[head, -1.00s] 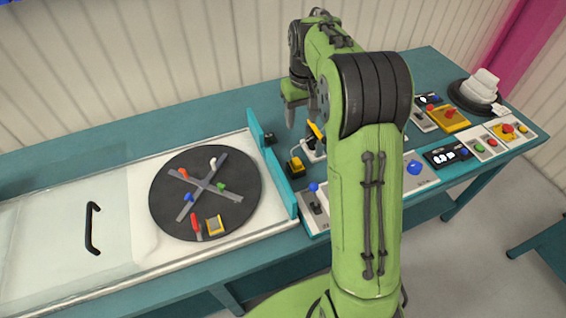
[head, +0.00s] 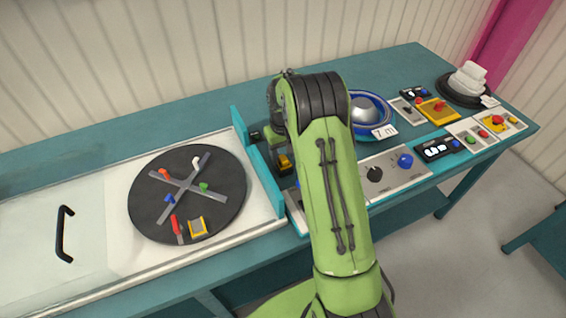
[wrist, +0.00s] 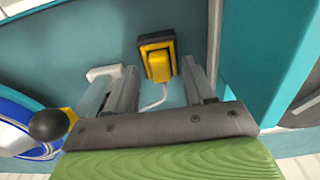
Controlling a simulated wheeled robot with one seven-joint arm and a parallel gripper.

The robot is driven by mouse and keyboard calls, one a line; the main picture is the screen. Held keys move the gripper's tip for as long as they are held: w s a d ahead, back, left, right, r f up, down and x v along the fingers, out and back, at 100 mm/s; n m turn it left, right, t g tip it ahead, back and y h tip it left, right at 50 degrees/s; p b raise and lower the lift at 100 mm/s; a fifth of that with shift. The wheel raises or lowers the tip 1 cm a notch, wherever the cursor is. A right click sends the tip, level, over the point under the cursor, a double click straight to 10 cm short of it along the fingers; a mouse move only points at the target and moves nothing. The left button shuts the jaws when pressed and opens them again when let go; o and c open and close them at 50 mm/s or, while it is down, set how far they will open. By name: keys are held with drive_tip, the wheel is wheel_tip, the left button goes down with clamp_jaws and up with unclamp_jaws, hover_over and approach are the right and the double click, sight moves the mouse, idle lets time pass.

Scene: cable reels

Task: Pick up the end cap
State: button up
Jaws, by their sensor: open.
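The likely end cap is a yellow block (wrist: 160,66) with a black rim or holder behind it, in the wrist view. A bit of the same yellow shows in the head view (head: 284,161), beside the teal upright and partly hidden by my arm. My gripper (wrist: 160,80) is open and empty. Its two grey fingers point toward the yellow block, which appears between and just beyond the fingertips. I cannot tell the remaining distance. In the head view my arm hides most of the gripper.
A teal upright plate (head: 258,165) stands close to the right of the fingers in the wrist view. A white piece (wrist: 101,72) with a cable lies by the left finger. A blue reel (head: 384,103) and control panels (head: 392,176) are to the right. A black turntable (head: 145,205) is left.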

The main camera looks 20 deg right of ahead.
drive_tip(key=shift+f, duration=0.45)
clamp_jaws()
wheel_tip(320, 180, up, 10)
drive_tip(key=p, duration=0.2)
drive_tip(key=c, duration=0.7)
unclamp_jaws()
drive_tip(key=shift+r, duration=0.1)
clamp_jaws()
